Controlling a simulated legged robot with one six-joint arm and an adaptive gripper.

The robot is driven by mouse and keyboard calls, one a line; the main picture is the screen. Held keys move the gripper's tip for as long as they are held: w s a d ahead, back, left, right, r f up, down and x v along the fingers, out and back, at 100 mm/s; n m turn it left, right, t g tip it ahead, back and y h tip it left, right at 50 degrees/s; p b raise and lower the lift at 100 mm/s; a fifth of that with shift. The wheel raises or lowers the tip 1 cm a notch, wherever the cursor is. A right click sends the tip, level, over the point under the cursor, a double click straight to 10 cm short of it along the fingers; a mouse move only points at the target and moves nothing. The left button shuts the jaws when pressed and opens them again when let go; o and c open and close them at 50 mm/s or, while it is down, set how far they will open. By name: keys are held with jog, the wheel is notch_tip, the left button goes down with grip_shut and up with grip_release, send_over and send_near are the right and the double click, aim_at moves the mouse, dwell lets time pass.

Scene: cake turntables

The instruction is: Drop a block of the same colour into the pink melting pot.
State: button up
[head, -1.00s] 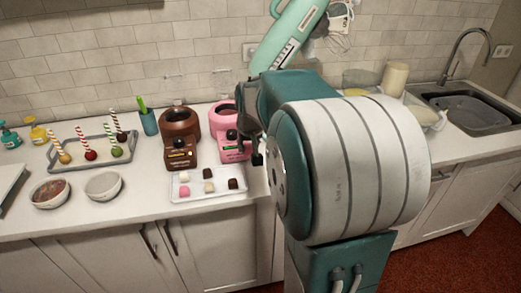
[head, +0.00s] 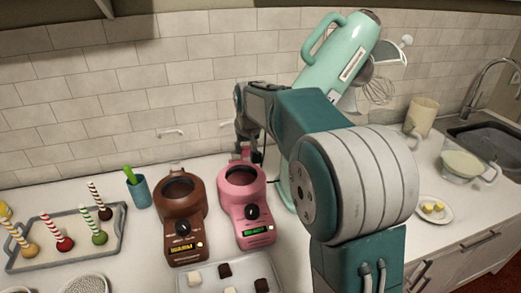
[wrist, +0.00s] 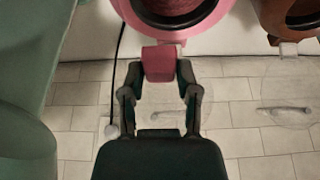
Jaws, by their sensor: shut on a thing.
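The pink melting pot (head: 246,213) stands on the counter to the right of the brown one. Its round open top shows a dark pink inside. In the wrist view, the pink pot's rim (wrist: 196,26) fills the top middle. In the head view, my gripper (head: 243,150) is behind the pink pot, and the block is hard to make out.
The brown melting pot (head: 184,228) stands close on the left. A tray (head: 188,262) with white and dark blocks lies in front. A mint stand mixer (head: 335,55) is on the right, partly behind my arm. The tiled wall is close behind the pots.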

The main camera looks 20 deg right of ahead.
jog(key=shift+a+f, duration=0.15)
jog(key=shift+f, duration=2.85)
jog(key=o, duration=1)
jog(key=v, duration=1.2)
